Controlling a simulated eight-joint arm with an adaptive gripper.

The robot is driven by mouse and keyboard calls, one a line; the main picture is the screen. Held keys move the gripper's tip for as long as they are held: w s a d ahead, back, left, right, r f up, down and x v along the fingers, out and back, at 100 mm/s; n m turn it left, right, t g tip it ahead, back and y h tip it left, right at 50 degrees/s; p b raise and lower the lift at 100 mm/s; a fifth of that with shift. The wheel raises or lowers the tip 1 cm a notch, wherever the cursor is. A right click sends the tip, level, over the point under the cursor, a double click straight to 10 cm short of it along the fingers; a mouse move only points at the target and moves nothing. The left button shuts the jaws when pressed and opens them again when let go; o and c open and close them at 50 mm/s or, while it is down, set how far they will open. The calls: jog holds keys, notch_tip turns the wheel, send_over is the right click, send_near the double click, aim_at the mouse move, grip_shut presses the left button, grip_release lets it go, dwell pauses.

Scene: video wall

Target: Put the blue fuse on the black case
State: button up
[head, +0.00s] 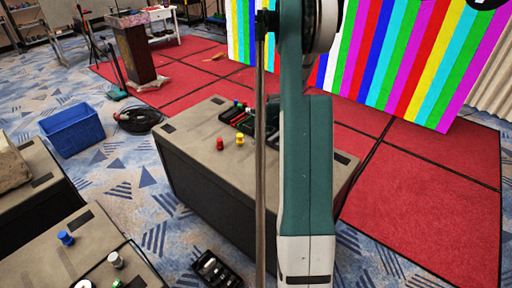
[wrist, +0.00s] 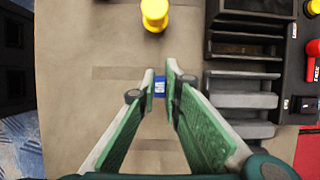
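In the wrist view, a small blue piece with a pale mark, probably the blue fuse (wrist: 159,87), shows between the fingertips of my gripper (wrist: 160,78). The fingers are close on both sides of it; whether they grip it is unclear. The black case (wrist: 243,100), an open tray with ridged compartments, lies just right of the fingers. In the head view, the black case (head: 231,112) lies on the large grey-topped box. My arm hides the gripper there.
A yellow knob (head: 239,139) and a red knob (head: 220,144) stand on the box top (head: 190,125). A blue knob (head: 65,238) is on the near-left box. A blue bin (head: 72,130) and a black tray (head: 217,268) are on the floor.

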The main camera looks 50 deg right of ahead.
jog(key=shift+f+b, duration=0.35)
jog(key=shift+f, duration=1.55)
jog(key=shift+f, duration=0.15)
jog(key=o, duration=0.6)
jog(key=shift+o, duration=0.2)
jog(key=shift+r, duration=0.2)
jog(key=p+v, duration=0.2)
jog(key=v, duration=1)
jog(key=shift+r, duration=0.1)
